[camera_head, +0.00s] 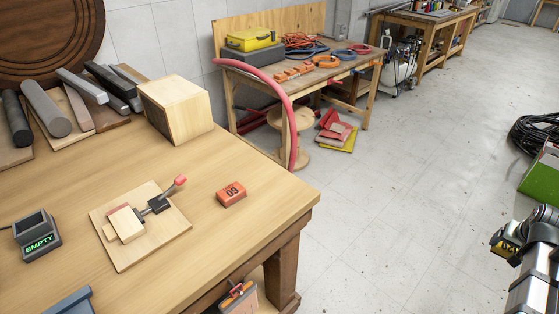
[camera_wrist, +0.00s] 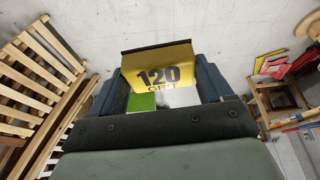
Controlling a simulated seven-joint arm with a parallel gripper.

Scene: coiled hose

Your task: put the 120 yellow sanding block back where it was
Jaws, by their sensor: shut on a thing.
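The yellow sanding block (camera_wrist: 158,65), marked 120 GRIT, sits between the two fingers of my gripper (camera_wrist: 160,88) in the wrist view. In the head view my arm's end (camera_head: 512,240) is at the far right edge, over the floor and well away from the workbench (camera_head: 225,155). A yellow patch shows there. On the workbench lie an orange-red block (camera_head: 231,194), its number upside down in view, and a dark holder (camera_head: 37,235) whose green display reads EMPTY.
A toggle clamp on a wooden board (camera_head: 145,250) lies mid-bench. A wooden cube (camera_head: 175,107) and several bars stand behind. A pink hose (camera_head: 285,100) arches beside the bench's far edge. A second table (camera_head: 310,85) holds a yellow case (camera_head: 251,39). Open floor lies between bench and arm.

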